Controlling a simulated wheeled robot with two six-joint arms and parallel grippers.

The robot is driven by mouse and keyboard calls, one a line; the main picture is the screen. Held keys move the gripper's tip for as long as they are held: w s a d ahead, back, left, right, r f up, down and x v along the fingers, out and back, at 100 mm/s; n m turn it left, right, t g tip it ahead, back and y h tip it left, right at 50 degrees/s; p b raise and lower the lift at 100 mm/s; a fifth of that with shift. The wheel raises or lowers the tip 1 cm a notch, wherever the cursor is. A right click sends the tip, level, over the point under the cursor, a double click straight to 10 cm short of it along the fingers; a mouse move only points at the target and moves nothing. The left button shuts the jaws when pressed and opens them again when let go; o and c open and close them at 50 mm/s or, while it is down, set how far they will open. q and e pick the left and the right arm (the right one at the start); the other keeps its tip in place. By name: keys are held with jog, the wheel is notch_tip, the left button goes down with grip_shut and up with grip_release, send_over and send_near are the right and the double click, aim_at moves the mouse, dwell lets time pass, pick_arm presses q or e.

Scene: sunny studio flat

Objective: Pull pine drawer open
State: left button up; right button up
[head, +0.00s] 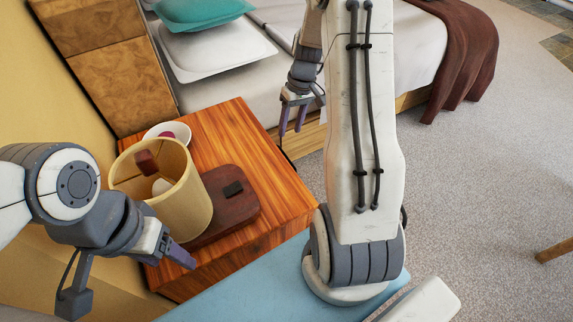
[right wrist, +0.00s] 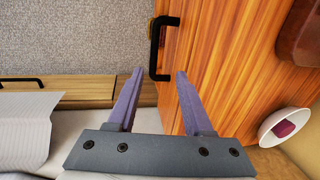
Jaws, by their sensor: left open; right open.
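The nightstand (head: 229,121) has an orange, striped wooden top. A black bar handle (right wrist: 155,47) sticks out from its front edge in the right wrist view; the drawer front is seen too edge-on to judge, and no gap shows. My right gripper (head: 292,118) is open and empty, beside the nightstand's front near the bed. In the right wrist view its fingers (right wrist: 158,85) are apart, with the handle ahead of the gap between their tips, not held. My left gripper (head: 172,258) is open and empty near the nightstand's left side, below the lamp.
A lamp with a beige shade (head: 178,203) on a dark wooden base (head: 232,205) and a white bowl (head: 168,129) stand on the nightstand. The bed (head: 418,50) is close behind my right gripper. Its light wooden base has a black handle (right wrist: 20,79).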

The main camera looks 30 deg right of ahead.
jog(key=f+b, duration=0.1)
jog(key=f, duration=0.2)
jog(key=f+b, duration=0.1)
jog(key=f, duration=0.3)
jog(key=a+f+b, duration=0.1)
jog(key=f, duration=0.3)
jog(key=shift+f, duration=0.1)
grip_shut()
dwell(1.1)
